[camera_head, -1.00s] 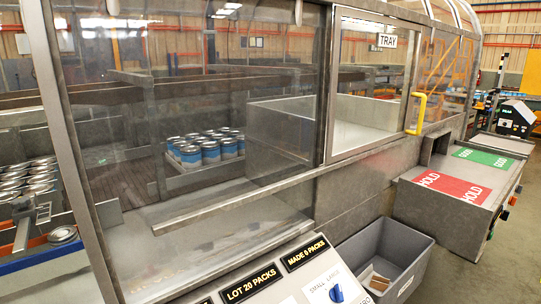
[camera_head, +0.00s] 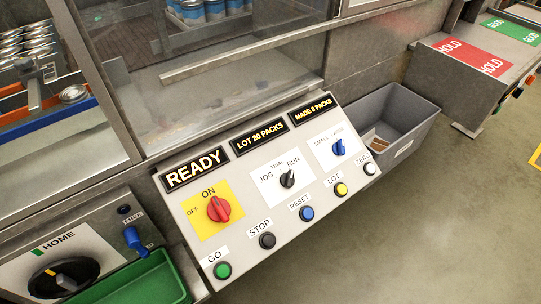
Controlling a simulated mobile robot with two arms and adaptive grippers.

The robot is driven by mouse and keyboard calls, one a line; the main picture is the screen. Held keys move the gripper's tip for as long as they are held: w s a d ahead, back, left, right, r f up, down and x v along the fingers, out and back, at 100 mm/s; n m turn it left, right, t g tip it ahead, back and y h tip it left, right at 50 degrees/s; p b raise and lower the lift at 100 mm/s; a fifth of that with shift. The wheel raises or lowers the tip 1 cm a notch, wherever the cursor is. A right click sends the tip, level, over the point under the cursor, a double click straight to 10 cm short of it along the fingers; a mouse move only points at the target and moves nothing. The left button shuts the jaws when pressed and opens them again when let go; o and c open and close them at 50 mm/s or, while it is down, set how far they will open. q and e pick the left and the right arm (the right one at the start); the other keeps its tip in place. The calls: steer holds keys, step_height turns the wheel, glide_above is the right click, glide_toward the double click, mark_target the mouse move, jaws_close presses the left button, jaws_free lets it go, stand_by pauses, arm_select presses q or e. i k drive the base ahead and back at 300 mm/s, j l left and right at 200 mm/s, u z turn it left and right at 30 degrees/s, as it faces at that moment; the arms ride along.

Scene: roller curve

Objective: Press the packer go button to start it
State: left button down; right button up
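The packer control panel (camera_head: 240,215) faces me below the machine's clear guard. The green GO button (camera_head: 223,271) is at its lower left, under a GO label. The black STOP button (camera_head: 267,241), blue RESET button (camera_head: 306,213), yellow LOT button (camera_head: 341,189) and white ZERO button (camera_head: 369,168) run up to the right. A red switch (camera_head: 219,208) sits on a yellow plate marked OFF and ON. A black JOG/RUN selector (camera_head: 288,179) and a blue SMALL/LARGE selector (camera_head: 339,147) are beside it. The displays read READY (camera_head: 195,168), LOT 20 PACKS and MADE 8 PACKS. Neither gripper shows.
A green bin (camera_head: 145,283) and a HOME dial panel (camera_head: 60,265) are left of the controls. A grey bin (camera_head: 395,120) with cardboard inside stands on the right. A bench with HOLD (camera_head: 465,55) and GOOD areas is at upper right. Floor at lower right is clear.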

mark_target(222, 272)
steer(key=k+l+u, duration=0.15)
steer(key=u, duration=0.6)
